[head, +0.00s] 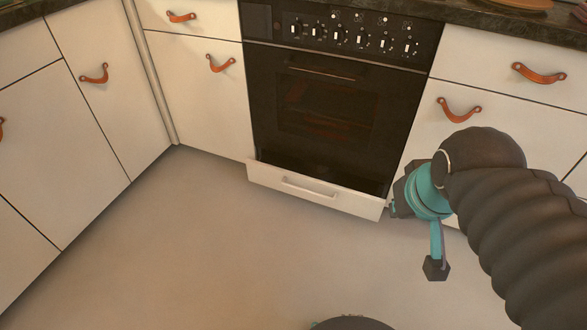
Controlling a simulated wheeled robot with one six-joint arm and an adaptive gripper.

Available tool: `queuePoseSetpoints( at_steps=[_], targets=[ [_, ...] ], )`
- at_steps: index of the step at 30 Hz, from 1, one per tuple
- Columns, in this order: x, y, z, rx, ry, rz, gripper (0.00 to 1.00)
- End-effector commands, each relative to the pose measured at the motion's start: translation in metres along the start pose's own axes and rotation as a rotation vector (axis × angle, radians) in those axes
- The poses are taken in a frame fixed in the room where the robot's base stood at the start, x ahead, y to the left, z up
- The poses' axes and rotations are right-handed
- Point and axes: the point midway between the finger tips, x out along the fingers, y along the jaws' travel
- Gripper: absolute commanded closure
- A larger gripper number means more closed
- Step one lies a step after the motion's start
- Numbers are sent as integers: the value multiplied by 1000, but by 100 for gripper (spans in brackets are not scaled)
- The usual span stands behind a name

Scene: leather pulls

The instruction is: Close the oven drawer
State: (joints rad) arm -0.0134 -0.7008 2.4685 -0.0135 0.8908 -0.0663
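The oven drawer (345,203) is a low white front with a pale bar handle (308,188), beneath the black oven (325,110). It stands pulled out from the cabinet line, with a dark gap behind its top edge. My gripper (414,232) is at the right end of the drawer, partly hidden by my dark ribbed arm. One dark fingertip on a teal link hangs low over the floor; another dark part sits close to the drawer's right corner. I cannot tell whether it touches the drawer. Nothing shows held in the gripper.
White cabinets with orange leather pulls (220,64) flank the oven on both sides. Control knobs (340,32) line the oven's top, under a dark countertop (455,12). The beige floor (210,240) in front and to the left is clear.

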Motion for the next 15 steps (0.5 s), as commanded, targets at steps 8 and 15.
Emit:
queuePoseSetpoints(
  at_steps=[8, 15],
  targets=[
    [47, -5, -71, -444, -52, 14, 100],
    [110, -24, -135, -889, -96, 12, 100]
  ],
)
